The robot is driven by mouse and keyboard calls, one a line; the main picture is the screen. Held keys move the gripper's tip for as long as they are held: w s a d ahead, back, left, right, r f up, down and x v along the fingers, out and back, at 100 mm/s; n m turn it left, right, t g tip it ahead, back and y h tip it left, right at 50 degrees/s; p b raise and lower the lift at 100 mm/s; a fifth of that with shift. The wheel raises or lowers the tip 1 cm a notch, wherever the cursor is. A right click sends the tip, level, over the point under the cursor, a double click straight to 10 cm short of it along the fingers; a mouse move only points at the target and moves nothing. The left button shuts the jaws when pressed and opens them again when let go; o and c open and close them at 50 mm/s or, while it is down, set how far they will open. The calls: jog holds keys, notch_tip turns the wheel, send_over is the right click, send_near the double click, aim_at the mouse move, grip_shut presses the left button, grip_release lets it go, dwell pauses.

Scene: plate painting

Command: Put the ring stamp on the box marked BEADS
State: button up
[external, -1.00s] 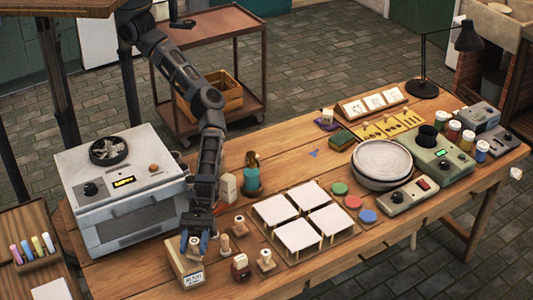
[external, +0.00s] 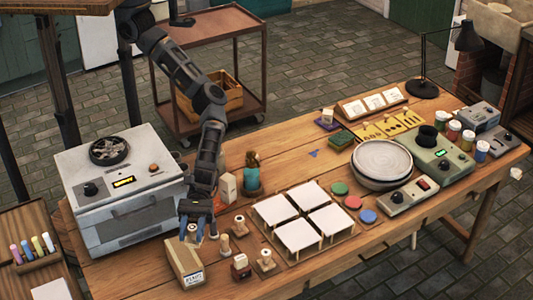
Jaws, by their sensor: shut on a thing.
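The box marked BEADS (external: 183,261) is a brown carton at the near left of the table, with a white label on its front whose lettering is hardly legible. My gripper (external: 197,232) is above the far edge of this box, pointing down. It is shut on a small stamp (external: 191,234) with a pale top, mostly hidden by the fingers. I cannot tell its face, or whether it touches the box.
A grey kiln-like machine (external: 120,195) stands left of the box. White tiles (external: 298,234) on a board lie right of the stamps. A teal bottle (external: 252,178) and a pale block (external: 228,187) stand close to my arm. A banding wheel (external: 382,158) is farther right.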

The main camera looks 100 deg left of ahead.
notch_tip(320, 180, up, 6)
jog(key=shift+s+d+f+p, duration=0.1)
jog(key=shift+f+p, duration=0.15)
jog(key=shift+p, duration=0.4)
notch_tip(320, 180, up, 5)
jog(key=m+g+b, duration=0.4)
jog(key=g+b, duration=0.1)
jog(key=g, duration=0.2)
send_over(176, 249)
notch_tip(176, 249, down, 16)
jog(key=shift+d+r, duration=0.1)
jog(key=shift+r, duration=0.1)
dwell(0.5)
jog(key=shift+f+b, duration=0.25)
jog(key=shift+b, duration=0.25)
jog(key=o, duration=1.1)
jog(key=shift+r, duration=0.1)
jog(key=shift+r, duration=0.1)
